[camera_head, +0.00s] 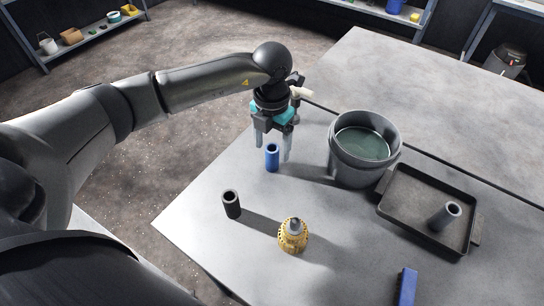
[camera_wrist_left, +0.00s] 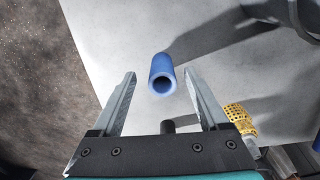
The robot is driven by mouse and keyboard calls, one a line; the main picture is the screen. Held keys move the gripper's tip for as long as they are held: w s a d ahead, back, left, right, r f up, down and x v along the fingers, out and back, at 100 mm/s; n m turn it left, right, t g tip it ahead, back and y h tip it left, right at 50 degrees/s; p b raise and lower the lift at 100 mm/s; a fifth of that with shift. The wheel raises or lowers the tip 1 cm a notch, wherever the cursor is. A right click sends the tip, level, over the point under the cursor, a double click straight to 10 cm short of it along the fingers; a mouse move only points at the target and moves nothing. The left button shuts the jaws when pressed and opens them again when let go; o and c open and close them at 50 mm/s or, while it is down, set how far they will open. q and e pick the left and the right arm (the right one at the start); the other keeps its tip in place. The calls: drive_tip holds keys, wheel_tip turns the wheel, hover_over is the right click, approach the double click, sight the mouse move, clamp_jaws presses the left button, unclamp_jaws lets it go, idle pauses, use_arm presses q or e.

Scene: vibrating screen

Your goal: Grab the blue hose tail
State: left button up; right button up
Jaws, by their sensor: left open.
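The blue hose tail (camera_head: 272,158) is a short blue tube standing upright on the grey table near its left edge. My left gripper (camera_head: 273,150) is open above it, with its fingers pointing down. In the left wrist view the blue hose tail (camera_wrist_left: 162,74) shows its open end between and a little beyond the two fingertips of the left gripper (camera_wrist_left: 160,80). I see no finger touching it, and the gripper is empty. My right gripper is not in view.
A black tube (camera_head: 231,204) and a yellow perforated part (camera_head: 293,236) stand nearer. A grey bucket (camera_head: 340,168) with greenish contents is to the right. A dark tray (camera_head: 418,236) holds a grey tube (camera_head: 446,215). A blue block (camera_head: 406,287) lies near the front.

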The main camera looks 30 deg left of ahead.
sight(273, 158)
use_arm(q)
wheel_tip(273, 158, down, 5)
drive_tip(key=shift+d+r, duration=0.15)
drive_tip(key=shift+r, duration=0.1)
clamp_jaws()
idle(0.5)
